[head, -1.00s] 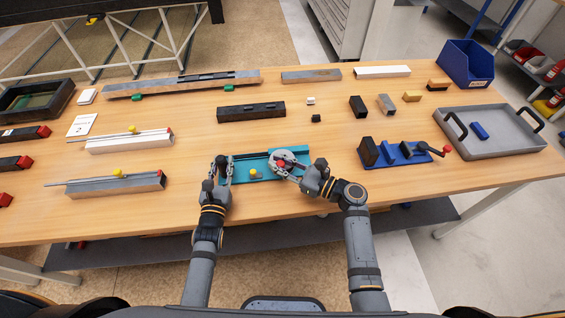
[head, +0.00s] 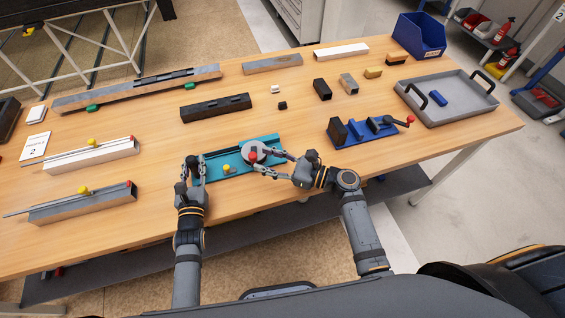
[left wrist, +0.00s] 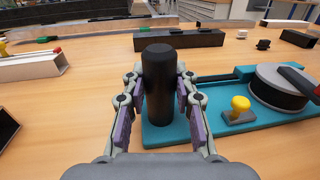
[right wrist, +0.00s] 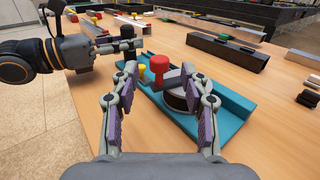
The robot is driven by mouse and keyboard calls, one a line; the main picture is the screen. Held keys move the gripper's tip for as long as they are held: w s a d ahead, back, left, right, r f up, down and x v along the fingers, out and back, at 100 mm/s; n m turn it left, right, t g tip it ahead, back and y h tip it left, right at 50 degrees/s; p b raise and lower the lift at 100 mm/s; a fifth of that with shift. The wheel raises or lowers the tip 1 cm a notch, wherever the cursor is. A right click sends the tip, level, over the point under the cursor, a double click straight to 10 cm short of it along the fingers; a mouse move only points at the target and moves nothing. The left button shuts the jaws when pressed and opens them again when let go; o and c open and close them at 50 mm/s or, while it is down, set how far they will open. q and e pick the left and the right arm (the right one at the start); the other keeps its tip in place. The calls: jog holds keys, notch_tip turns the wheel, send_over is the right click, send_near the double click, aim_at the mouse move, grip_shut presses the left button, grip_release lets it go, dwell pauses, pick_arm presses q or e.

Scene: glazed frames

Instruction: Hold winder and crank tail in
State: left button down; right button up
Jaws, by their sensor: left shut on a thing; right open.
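The winder has a teal base (head: 212,176) lying flat on the table. It carries a black upright post (left wrist: 158,90), a yellow knob (left wrist: 240,104) and a grey-topped drum (left wrist: 280,84). A crank arm with a red knob (right wrist: 159,68) sits on the drum. My left gripper (head: 191,165) is shut on the black post, seen between its fingers in the left wrist view (left wrist: 158,80). My right gripper (head: 266,161) is open at the drum's near right side, with the red knob between or just beyond its fingertips (right wrist: 158,75). I cannot make out a loose tail.
A blue fixture (head: 362,132) with a red-knobbed crank stands to the right, near a grey tray (head: 462,108). Two rails with yellow knobs (head: 88,156) lie at left. A dark bar (head: 215,108) and small blocks lie behind. Bare wood surrounds the winder.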

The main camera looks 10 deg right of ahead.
jog(key=v, duration=0.7)
jog(key=shift+r, duration=0.1)
jog(key=shift+d+r, duration=0.1)
jog(key=shift+d, duration=0.05)
jog(key=shift+c, duration=1.3)
jog(key=d+r+n+g, duration=0.1)
jog(key=d+g, duration=0.1)
jog(key=w+d+r+n+g+h, duration=0.1)
jog(key=d, duration=0.1)
jog(key=d+r+n+g+h, duration=0.1)
jog(key=d+r+g, duration=0.1)
jog(key=d, duration=0.1)
jog(key=shift+w+d+r+g, duration=0.1)
jog(key=shift+w+r+g, duration=0.05)
jog(key=shift+w+g, duration=0.2)
grip_shut()
jog(key=x, duration=0.9)
jog(key=r+x, duration=0.1)
jog(key=x, duration=0.4)
jog(key=shift+a, duration=0.2)
